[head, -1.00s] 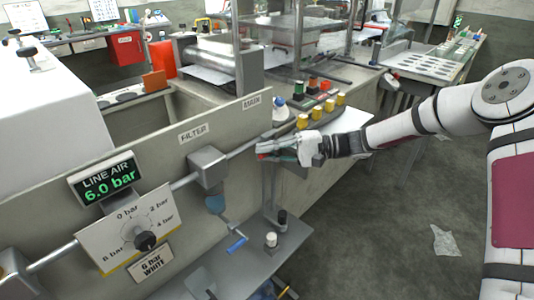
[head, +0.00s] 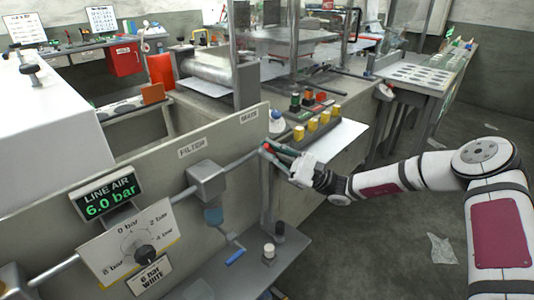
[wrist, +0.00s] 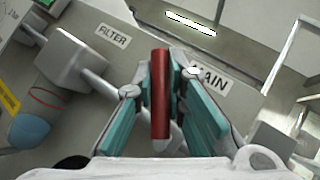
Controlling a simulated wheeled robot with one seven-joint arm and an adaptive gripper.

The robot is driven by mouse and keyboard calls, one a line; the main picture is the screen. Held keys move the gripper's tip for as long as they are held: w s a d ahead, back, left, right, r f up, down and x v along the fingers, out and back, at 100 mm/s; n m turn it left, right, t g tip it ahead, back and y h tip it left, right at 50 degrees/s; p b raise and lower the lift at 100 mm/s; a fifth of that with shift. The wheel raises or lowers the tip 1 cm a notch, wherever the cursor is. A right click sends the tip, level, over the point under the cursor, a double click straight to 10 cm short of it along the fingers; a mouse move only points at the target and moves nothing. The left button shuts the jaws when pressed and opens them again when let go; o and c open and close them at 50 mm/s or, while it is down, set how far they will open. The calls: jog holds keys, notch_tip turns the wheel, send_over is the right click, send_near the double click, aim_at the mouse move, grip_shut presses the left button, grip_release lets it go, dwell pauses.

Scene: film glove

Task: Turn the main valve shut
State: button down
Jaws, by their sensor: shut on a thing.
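The main valve's red lever handle (wrist: 160,95) stands between the teal finger pads of my gripper (wrist: 165,100) in the wrist view, with a pad against each side. In the head view my gripper (head: 282,152) is at the right end of the air pipe (head: 240,160), below the MAIN label (head: 249,117). A bit of the red handle shows at the fingertips there. The valve body is mostly hidden behind the handle and fingers. The line air display (head: 106,196) reads 6.0 bar.
The filter block (head: 207,181) sits on the pipe left of my gripper, with a blue bowl below. A dial plate (head: 130,245) is farther left. Yellow buttons (head: 312,125) stand on the bench just behind my gripper.

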jog(key=m+t, duration=0.2)
jog(key=w+m+t+p, duration=0.1)
jog(key=m+t, duration=0.1)
jog(key=m, duration=0.1)
jog(key=d+m+t+y, duration=0.1)
jog(key=m+t, duration=0.1)
jog(key=shift+w+r+m+p, duration=0.15)
jog(key=shift+r+m+p, duration=0.15)
jog(key=shift+r, duration=0.05)
jog(key=shift+w+d+m+t+h+p, duration=0.15)
jog(key=shift+m+t+h, duration=0.05)
jog(key=shift+m+t, duration=0.7)
jog(key=shift+w+d+m+t+h+p, duration=0.1)
jog(key=shift+w+m+t+h+p, duration=0.1)
jog(key=shift+m+t, duration=0.7)
jog(key=shift+w+d+m+t+h+p, duration=0.1)
jog(key=shift+d+m+t+h+p, duration=0.1)
jog(key=shift+m+t, duration=0.65)
jog(key=shift+t, duration=0.25)
jog(key=c, duration=1.6)
grip_release()
jog(key=v, duration=1.2)
